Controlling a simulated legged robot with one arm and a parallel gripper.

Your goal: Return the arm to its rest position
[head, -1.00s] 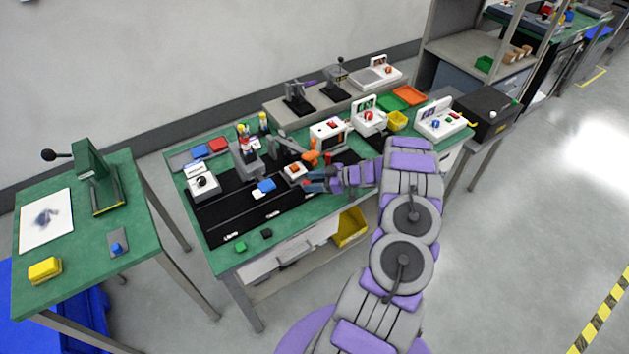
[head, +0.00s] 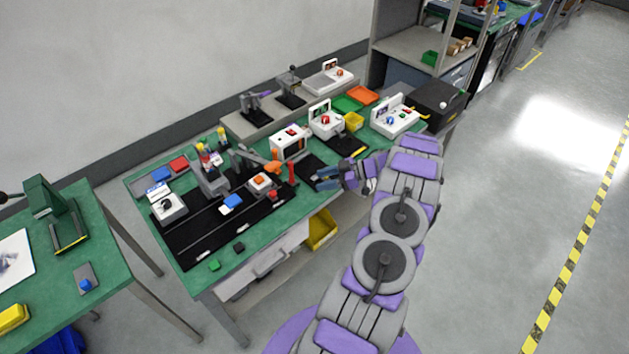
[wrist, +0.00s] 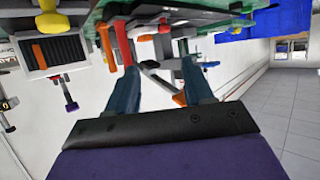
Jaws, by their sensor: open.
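My grey and purple arm reaches up the right side of the green workbench (head: 283,216) in the head view. My gripper (head: 318,177) is over the bench's front right part, right of the black mat (head: 205,243). In the wrist view my gripper (wrist: 160,66) shows two blue-grey fingers spread apart with nothing held between them. A red upright part (wrist: 124,42) and an orange part (wrist: 108,45) show beyond the left finger. I cannot tell whether the fingers touch anything.
On the bench stand a white box with a red display (head: 291,142), a small white unit with an orange top (head: 261,181) and a blue-topped piece (head: 232,201). A yellow bin (head: 320,229) sits below. A second green table (head: 110,243) stands left. Open floor (head: 520,200) lies right.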

